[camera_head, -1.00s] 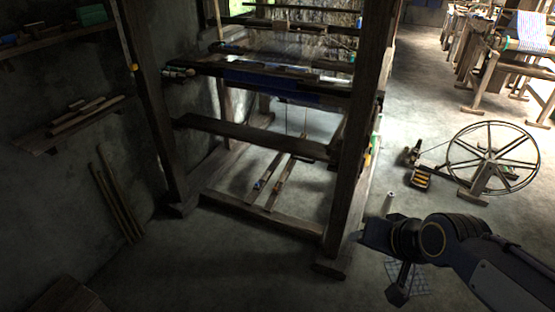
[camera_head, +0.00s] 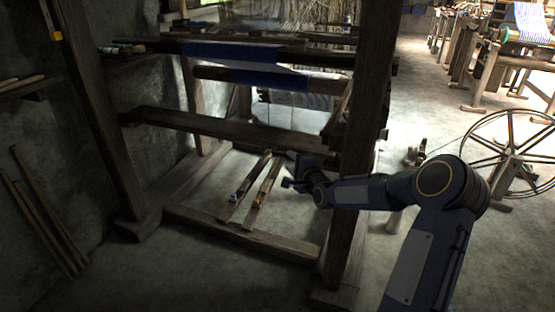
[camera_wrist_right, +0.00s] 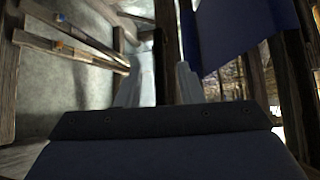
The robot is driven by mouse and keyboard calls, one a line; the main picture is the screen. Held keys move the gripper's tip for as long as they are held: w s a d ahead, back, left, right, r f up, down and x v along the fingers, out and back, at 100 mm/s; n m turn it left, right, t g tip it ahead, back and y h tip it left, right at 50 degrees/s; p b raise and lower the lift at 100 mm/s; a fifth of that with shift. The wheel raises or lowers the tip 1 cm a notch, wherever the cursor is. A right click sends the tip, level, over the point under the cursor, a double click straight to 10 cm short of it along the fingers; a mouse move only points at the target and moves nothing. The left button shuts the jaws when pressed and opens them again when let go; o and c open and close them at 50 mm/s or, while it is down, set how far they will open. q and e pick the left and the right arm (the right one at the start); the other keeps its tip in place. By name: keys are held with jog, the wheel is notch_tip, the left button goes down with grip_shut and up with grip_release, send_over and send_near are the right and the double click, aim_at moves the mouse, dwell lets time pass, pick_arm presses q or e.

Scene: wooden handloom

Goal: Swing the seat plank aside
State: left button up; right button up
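The seat plank (camera_head: 215,126) is a long dark wooden board across the front of the loom, its right end near the front right post. My right gripper (camera_head: 287,170) is just below the plank's right part, above the treadles; the head view does not settle whether they touch. In the right wrist view, the two pale fingers (camera_wrist_right: 158,82) stand apart, with dark wood showing behind the gap. I cannot tell if that wood is the plank. My left gripper is not in view.
The loom's front right post (camera_head: 357,130) stands close beside my right forearm. Two treadles (camera_head: 248,192) lie low inside the frame, and blue cloth (camera_head: 235,60) hangs above. A spinning wheel (camera_head: 510,150) stands at right. Sticks (camera_head: 45,215) lean on the left wall.

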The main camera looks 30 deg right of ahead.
aim_at(285, 156)
jog(key=w, duration=0.4)
jog(key=w+f+b, duration=0.1)
jog(key=w, duration=0.1)
jog(key=shift+w+d, duration=0.1)
jog(key=shift+d, duration=0.05)
grip_shut()
